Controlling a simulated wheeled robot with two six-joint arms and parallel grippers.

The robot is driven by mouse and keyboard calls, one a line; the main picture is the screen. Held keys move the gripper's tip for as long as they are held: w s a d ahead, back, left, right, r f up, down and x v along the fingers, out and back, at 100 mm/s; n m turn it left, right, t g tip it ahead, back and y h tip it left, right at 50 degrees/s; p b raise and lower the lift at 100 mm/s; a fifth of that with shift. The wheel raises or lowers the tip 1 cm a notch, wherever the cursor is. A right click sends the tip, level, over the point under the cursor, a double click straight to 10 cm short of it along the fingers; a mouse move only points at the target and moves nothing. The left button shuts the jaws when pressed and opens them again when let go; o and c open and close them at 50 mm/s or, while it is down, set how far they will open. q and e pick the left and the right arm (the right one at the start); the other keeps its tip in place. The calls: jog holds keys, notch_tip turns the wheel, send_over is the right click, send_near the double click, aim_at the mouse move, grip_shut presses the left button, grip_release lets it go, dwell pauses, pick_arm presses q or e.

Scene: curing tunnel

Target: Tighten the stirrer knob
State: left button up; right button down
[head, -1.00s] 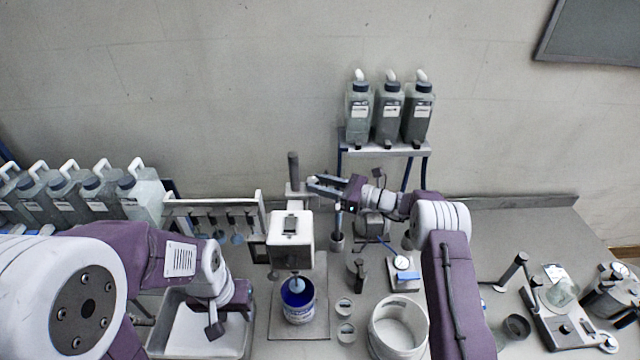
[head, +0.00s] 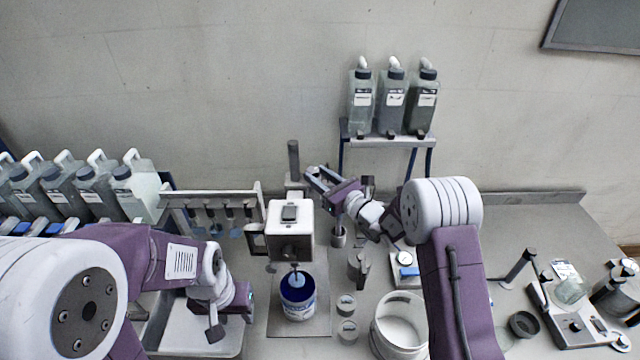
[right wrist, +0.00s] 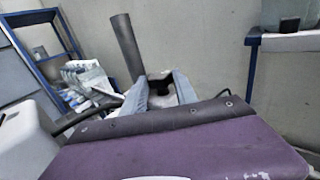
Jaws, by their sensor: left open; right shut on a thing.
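The stirrer has a white motor head (head: 290,222) on a dark upright column (head: 293,160), with its shaft going down into a blue-lined tub (head: 298,298). My right gripper (head: 312,174) reaches in from the right beside the column, behind the motor head. In the right wrist view its two fingers (right wrist: 163,92) are closed around a small black knob (right wrist: 160,84), with the column (right wrist: 126,45) just behind to the left. The knob is mostly hidden in the head view. My left gripper (head: 228,318) is open, low over a white tray (head: 160,340) at the left.
Several jugs (head: 90,185) stand at the left, and three bottles (head: 394,98) sit on a raised shelf (head: 400,143). A white bucket (head: 400,320), small cups (head: 347,330) and a gauge (head: 404,258) stand right of the stirrer. A rack (head: 212,208) is left of it.

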jog(key=shift+s+a+f+m+t+h+b, duration=0.1)
jog(key=shift+m+t+h+b, duration=0.3)
jog(key=shift+h+b, duration=0.2)
jog(key=shift+s+a+f+m+t+h+b, duration=0.1)
jog(key=shift+m+t+h+b, duration=0.2)
jog(key=shift+m+h+b, duration=0.25)
jog(key=shift+w+r, duration=0.1)
jog(key=shift+r, duration=0.05)
jog(key=c, duration=1)
grip_release()
jog(key=shift+o, duration=0.2)
jog(key=b+v, duration=0.5)
jog(key=v, duration=0.4)
